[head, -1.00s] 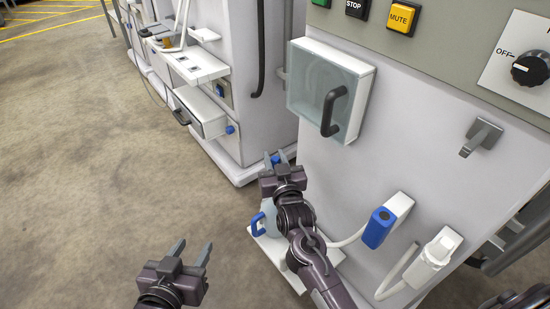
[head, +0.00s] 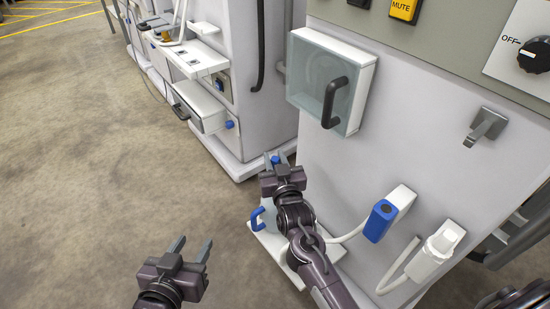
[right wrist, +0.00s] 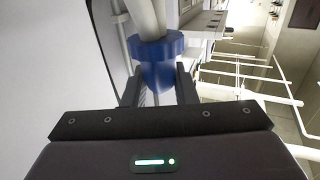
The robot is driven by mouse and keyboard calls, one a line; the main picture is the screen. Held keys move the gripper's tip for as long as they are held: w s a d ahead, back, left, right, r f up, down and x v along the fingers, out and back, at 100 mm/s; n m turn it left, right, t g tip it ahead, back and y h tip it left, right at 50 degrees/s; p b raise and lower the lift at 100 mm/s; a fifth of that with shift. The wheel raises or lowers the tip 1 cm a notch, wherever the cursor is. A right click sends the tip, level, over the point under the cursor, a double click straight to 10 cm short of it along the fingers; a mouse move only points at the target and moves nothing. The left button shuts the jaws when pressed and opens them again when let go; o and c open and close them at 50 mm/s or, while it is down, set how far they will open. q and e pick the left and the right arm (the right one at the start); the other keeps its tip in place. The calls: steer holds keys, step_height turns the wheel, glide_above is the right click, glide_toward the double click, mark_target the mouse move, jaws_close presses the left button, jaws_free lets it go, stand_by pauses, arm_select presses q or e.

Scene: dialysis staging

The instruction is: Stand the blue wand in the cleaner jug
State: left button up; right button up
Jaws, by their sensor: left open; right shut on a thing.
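My right gripper (head: 276,160) is shut on the blue wand, whose blue tip (head: 276,158) shows between the fingers in the head view. In the right wrist view the blue wand (right wrist: 157,62) sits between the fingers, with a white tube running up from its blue collar. The cleaner jug (head: 268,214) stands low on a white ledge, its blue handle to the left. My right gripper and forearm hide much of the jug, and the gripper is apart from its handle. My left gripper (head: 190,250) is open and empty over the floor.
The machine front carries a blue port (head: 380,221) and a white port (head: 440,243) with white tubing, a grey hook (head: 486,127) and a clear-doored box (head: 325,85). The white ledge (head: 262,238) juts out low. A second machine with an open drawer (head: 205,110) stands behind. Floor at left is clear.

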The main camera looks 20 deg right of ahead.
steer(key=shift+f+b, duration=1.65)
steer(key=shift+f, duration=1.5)
steer(key=o, duration=1.1)
steer(key=shift+s, duration=0.1)
steer(key=s, duration=0.2)
steer(key=s+p, duration=0.1)
steer(key=s, duration=0.2)
steer(key=s+p, duration=0.1)
steer(key=s, duration=0.1)
steer(key=shift+s+a, duration=0.3)
